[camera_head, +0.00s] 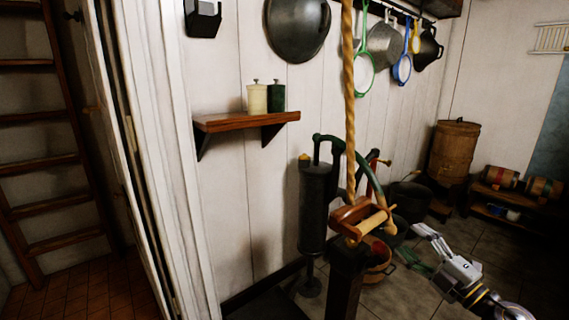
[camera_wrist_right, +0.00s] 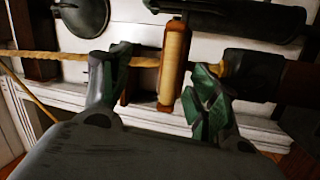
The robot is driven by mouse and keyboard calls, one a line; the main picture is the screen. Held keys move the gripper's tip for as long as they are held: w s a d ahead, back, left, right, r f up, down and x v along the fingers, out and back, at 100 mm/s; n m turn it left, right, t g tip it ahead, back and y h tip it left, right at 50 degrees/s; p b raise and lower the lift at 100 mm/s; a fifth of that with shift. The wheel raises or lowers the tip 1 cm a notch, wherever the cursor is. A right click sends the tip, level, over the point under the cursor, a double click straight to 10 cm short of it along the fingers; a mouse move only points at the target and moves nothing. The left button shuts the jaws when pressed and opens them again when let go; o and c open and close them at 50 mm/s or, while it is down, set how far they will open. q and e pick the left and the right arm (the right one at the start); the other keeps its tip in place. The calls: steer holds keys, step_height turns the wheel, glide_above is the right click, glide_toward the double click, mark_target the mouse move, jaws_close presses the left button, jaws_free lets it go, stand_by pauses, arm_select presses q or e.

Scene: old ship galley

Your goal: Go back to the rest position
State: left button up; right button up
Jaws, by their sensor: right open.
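My right gripper (camera_head: 416,247) is at the lower right of the head view, with its fingers pointing left. It is open and nothing shows held in it. In the right wrist view its two green-padded fingers (camera_wrist_right: 158,85) stand apart. Between them, farther off, a wooden frame with a pale roller (camera_wrist_right: 174,62) shows; I cannot see any contact. In the head view this roller piece (camera_head: 362,219) hangs by a thick rope (camera_head: 348,100), to the left of the gripper. My left gripper is out of view.
A dark post (camera_head: 345,285) stands below the roller piece. A hand pump (camera_head: 314,205) is behind it, and a wooden bucket (camera_head: 378,265) is on the floor close to my right gripper. A shelf (camera_head: 230,122) with two canisters is on the wall. Pans hang above; a barrel (camera_head: 453,150) stands at the right.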

steer(key=s+d+f+m+g+h, duration=0.2)
steer(key=s+f+m+g+h, duration=0.1)
steer(key=f+m+h, duration=0.5)
steer(key=s+d+f+m+g+h, duration=0.2)
steer(key=s+f+m+h, duration=0.25)
steer(key=f+m, duration=0.55)
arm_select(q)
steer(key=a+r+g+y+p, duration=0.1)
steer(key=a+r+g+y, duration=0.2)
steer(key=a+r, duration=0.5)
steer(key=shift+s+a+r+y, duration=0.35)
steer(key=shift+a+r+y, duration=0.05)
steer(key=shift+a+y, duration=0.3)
arm_select(e)
steer(key=s+a+f+g+y, duration=0.4)
steer(key=s+a+f+g, duration=0.5)
steer(key=s+a+f, duration=0.3)
steer(key=s+a, duration=0.2)
steer(key=s, duration=0.1)
steer(key=shift+a+m+g, duration=0.3)
steer(key=shift+a+g, duration=0.1)
arm_select(q)
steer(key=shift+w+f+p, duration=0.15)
steer(key=shift+p, duration=0.55)
arm_select(e)
steer(key=shift+w+f, duration=0.1)
